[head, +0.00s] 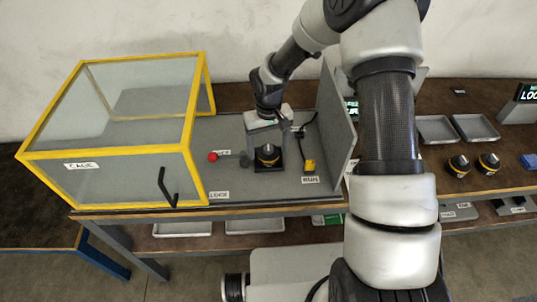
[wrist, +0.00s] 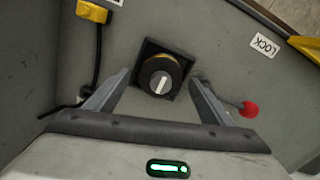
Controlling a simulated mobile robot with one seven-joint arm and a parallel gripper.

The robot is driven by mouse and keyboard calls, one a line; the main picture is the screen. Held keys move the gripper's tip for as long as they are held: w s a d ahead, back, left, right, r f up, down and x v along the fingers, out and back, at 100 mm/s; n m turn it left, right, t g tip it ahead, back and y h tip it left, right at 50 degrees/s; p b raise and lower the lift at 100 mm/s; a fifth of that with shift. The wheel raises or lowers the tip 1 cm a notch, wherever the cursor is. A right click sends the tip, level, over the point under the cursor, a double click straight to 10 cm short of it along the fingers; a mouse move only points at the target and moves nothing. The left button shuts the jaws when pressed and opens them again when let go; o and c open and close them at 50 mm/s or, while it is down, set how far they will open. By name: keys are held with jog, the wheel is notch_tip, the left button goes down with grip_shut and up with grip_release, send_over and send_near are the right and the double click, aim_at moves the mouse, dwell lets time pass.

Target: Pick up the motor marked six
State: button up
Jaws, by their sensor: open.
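A black motor with a yellow ring (head: 267,154) sits upright on a dark square mount on the grey bench panel. It also shows in the wrist view (wrist: 161,76), with a pale slotted disc on top. My gripper (head: 265,139) is open, pointing down just above this motor. In the wrist view its two fingers (wrist: 160,80) are spread to either side of the motor, with nothing held. Two similar motors, one left (head: 458,164) and one right (head: 489,163), stand on the brown table at right. I cannot read a number on any motor.
A red-knobbed lever (head: 213,157) is just left of the mount. A yellow plug on a black cable (head: 309,165) is to its right. A yellow-framed clear cage (head: 110,130) stands left, a grey upright panel (head: 337,125) right. Shallow trays (head: 437,140) lie farther right.

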jog(key=shift+f, duration=0.55)
jog(key=shift+r, duration=0.1)
jog(key=c, duration=1.6)
